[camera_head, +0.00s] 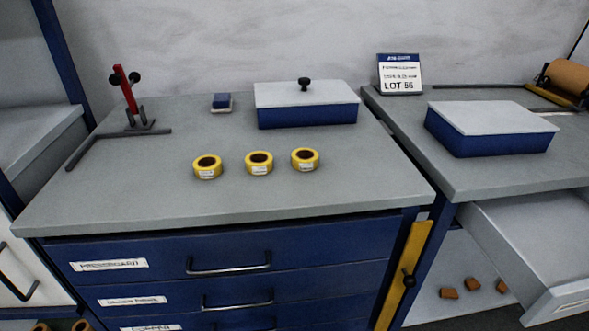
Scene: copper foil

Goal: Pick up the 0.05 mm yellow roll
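Three yellow rolls with dark centres and small white labels lie in a row on the grey worktop (110,205): a left roll (207,173), a middle roll (259,169) and a right roll (305,166). They stand apart from one another. The label print is too small to read, so I cannot tell which one is 0.05 mm. Neither of my grippers is in view.
At right are another blue box (490,142), a LOT sign (399,76) and an open drawer (535,245). The worktop's front is clear.

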